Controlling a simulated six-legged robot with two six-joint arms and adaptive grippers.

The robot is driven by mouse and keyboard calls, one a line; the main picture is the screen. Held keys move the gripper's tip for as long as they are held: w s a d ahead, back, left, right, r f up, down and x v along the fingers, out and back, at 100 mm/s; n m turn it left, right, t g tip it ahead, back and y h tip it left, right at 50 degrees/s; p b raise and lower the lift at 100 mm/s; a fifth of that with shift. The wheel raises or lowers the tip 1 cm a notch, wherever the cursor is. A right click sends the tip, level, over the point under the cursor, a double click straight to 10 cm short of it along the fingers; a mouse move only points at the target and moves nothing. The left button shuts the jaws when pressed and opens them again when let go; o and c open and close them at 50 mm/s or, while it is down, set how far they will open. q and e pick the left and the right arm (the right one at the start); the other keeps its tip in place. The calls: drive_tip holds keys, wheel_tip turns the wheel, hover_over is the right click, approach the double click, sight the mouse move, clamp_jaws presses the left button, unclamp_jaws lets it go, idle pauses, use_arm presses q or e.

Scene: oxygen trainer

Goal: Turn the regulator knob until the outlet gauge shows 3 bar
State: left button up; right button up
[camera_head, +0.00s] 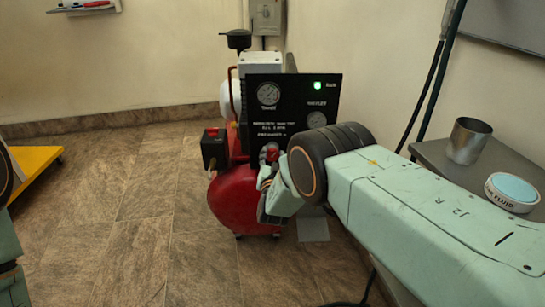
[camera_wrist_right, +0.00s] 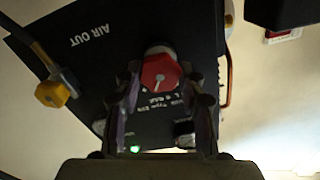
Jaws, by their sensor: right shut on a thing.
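The red regulator knob (camera_head: 271,153) is on the lower part of a black panel (camera_head: 290,86) mounted at a red compressor. In the right wrist view the knob (camera_wrist_right: 160,71) has a pale pointer line and sits between the fingertips of my right gripper (camera_wrist_right: 161,75), which is shut on it. In the head view this gripper (camera_head: 269,175) reaches the panel from the right and is partly hidden by my arm. One round gauge (camera_head: 268,94) is at the panel's upper left, another (camera_head: 316,120) at lower right. Their needles and labels are too small to read. My left gripper is out of view.
A red tank (camera_head: 233,200) stands on the tiled floor below the panel. A green lamp (camera_head: 318,86) is lit. A grey table (camera_head: 438,155) at right holds a metal cup (camera_head: 468,140) and a round tin (camera_head: 512,192). A yellow hose fitting (camera_wrist_right: 52,93) shows beside "AIR OUT".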

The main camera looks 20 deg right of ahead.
drive_tip(key=shift+f+m, duration=0.1)
drive_tip(key=shift+m, duration=0.9)
drive_tip(key=o, duration=1.2)
drive_tip(key=shift+s, duration=0.1)
drive_tip(key=v, duration=1.2)
